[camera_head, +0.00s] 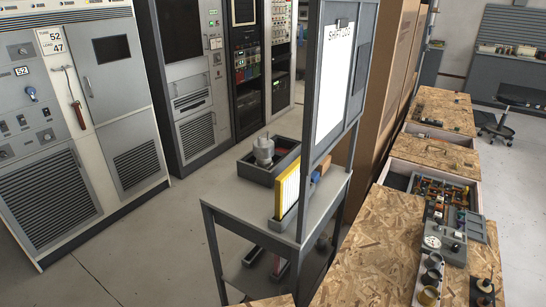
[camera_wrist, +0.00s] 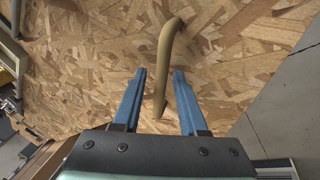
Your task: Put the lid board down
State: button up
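In the wrist view an oriented-strand wood board (camera_wrist: 235,50) fills most of the picture, with a tan curved bar handle (camera_wrist: 168,50) on it. I take this for the lid board. My gripper (camera_wrist: 159,73) has two blue fingers, one on each side of the handle, with gaps showing between them and the bar. It looks open, and I see no clear contact. The head view does not show my gripper. There, a strand-board bench top (camera_head: 365,245) lies at the lower right, and a small strand-board corner (camera_head: 272,301) shows at the bottom edge.
An open drawer of parts (camera_head: 440,192) and small cups (camera_head: 430,280) lie on the right. Racks (camera_head: 85,110) stand left; grey floor (camera_head: 150,230) between is clear.

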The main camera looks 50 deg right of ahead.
jog(key=p+v, duration=0.1)
jog(key=v, duration=1.1)
jog(key=shift+r, duration=0.15)
jog(key=shift+a, duration=0.1)
